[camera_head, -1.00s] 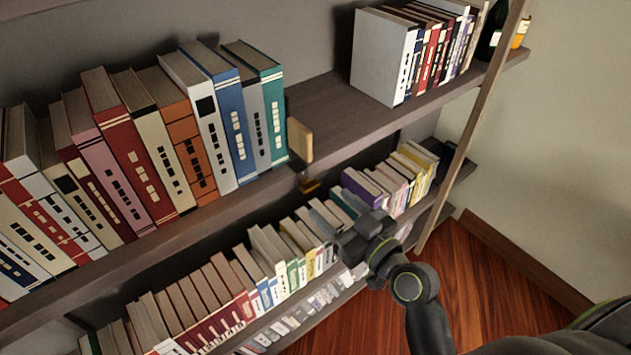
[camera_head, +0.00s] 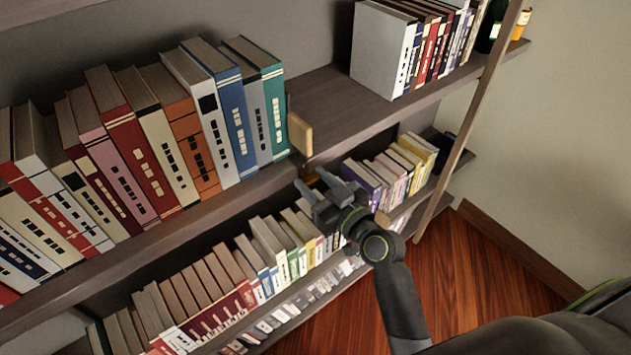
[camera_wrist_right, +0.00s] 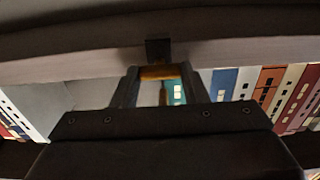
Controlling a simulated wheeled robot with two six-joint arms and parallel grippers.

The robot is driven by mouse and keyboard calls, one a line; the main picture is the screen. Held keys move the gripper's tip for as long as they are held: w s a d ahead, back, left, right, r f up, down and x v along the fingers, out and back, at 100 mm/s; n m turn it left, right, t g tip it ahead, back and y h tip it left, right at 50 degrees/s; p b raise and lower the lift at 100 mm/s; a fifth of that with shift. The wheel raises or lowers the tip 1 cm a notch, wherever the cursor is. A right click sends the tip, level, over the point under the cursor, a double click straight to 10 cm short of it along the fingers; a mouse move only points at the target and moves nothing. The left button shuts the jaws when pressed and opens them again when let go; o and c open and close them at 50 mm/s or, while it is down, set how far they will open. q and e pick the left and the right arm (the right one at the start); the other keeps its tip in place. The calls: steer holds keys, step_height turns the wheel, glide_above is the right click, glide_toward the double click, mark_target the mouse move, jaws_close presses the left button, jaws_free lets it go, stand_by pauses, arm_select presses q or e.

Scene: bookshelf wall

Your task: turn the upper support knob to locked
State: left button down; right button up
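The upper support knob is a small orange-yellow piece (camera_wrist_right: 158,73) under a dark bracket (camera_wrist_right: 158,49) at the shelf edge in the right wrist view. In the head view only a sliver of orange (camera_head: 311,178) shows under the shelf, mostly hidden by my gripper. My right gripper (camera_head: 313,183) is just below the shelf's front edge, fingers pointing towards the knob. In the wrist view its two fingers (camera_wrist_right: 160,90) are apart, with the knob showing between their tips. I cannot tell whether they touch it. My left gripper is not in view.
The upper shelf board (camera_head: 345,105) runs just above my right gripper. A pale wooden panel (camera_head: 300,135) stands on it beside the teal book (camera_head: 270,110). The wooden floor (camera_head: 480,265) at right is clear.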

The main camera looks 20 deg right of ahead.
steer(key=c, duration=0.4)
steer(key=shift+o, duration=0.2)
steer(key=shift+m, duration=0.4)
steer(key=m, duration=0.4)
steer(key=shift+d+m+p, duration=0.1)
steer(key=shift+m+p, duration=0.2)
steer(key=shift+p, duration=0.1)
steer(key=m+p, duration=0.1)
steer(key=m, duration=0.4)
steer(key=shift+m, duration=0.3)
steer(key=o, duration=1)
